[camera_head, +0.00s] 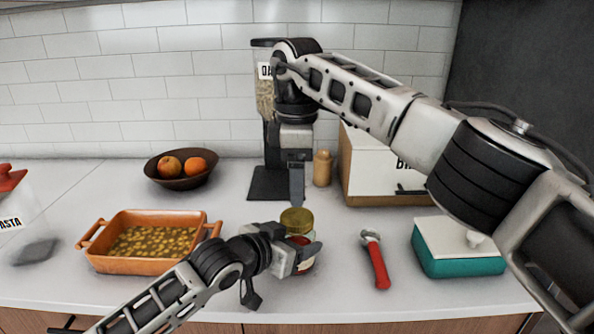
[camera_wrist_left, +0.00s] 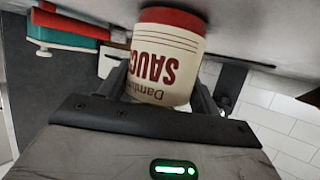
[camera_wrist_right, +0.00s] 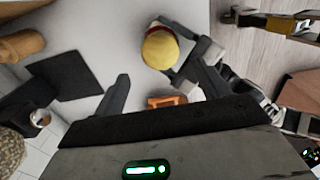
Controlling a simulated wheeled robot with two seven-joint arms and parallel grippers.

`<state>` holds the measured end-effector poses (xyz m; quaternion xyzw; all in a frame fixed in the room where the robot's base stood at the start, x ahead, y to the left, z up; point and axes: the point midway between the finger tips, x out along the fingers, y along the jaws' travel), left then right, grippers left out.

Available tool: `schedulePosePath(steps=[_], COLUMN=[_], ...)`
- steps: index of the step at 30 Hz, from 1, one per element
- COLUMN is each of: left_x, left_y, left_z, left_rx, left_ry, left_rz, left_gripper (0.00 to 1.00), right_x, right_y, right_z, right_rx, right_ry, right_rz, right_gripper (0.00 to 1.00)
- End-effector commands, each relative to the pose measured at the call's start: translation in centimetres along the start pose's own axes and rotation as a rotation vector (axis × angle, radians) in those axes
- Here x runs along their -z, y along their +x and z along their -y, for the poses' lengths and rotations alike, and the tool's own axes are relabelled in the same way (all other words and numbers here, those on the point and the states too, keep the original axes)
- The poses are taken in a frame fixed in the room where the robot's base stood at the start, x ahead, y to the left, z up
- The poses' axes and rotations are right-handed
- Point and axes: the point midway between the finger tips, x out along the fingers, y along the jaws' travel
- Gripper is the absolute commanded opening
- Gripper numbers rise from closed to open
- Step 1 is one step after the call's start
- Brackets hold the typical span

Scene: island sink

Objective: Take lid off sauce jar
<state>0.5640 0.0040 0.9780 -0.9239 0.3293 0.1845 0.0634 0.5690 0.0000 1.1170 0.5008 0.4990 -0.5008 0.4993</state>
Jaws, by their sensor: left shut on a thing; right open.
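The sauce jar (camera_head: 302,267) stands on the counter with its gold lid (camera_head: 297,219) on top. My left gripper (camera_head: 300,254) is shut around the jar's body below the lid. The left wrist view shows the label (camera_wrist_left: 165,62) upside down between the fingers. My right gripper (camera_head: 297,196) is open and points down just above the lid. In the right wrist view the round lid (camera_wrist_right: 160,48) lies beyond the fingertips, with no finger visibly touching it. The left fingers hide part of the jar body.
An orange casserole dish (camera_head: 100,264) of food is left of the jar. A red-handled tool (camera_head: 377,265) and a teal dish with a white lid (camera_head: 458,262) are right. A fruit bowl (camera_head: 160,182), a dispenser (camera_head: 265,95), a wooden shaker (camera_head: 322,168) and a bread box (camera_head: 375,168) stand behind.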

Motion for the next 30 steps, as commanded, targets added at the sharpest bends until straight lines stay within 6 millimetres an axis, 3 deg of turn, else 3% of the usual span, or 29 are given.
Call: schedulePosePath(steps=[12,25,30], left_x=[-0.1,-0.1,-0.1], left_y=[0.0,0.0,0.0], left_z=[0.0,0.0,0.0], left_rx=[0.000,0.000,0.000], left_ry=[-0.001,-0.001,-0.001], left_rz=[0.002,0.002,0.001], left_gripper=[0.00,0.00,0.00], right_x=[0.0,0.0,0.0], right_y=[6.1,7.1,7.1], right_z=[0.0,0.0,0.0], right_rx=[0.001,-0.001,-0.001], right_ry=[-0.002,-0.002,-0.002], right_rz=[0.000,-0.001,-0.001], right_gripper=[0.74,0.74,0.29])
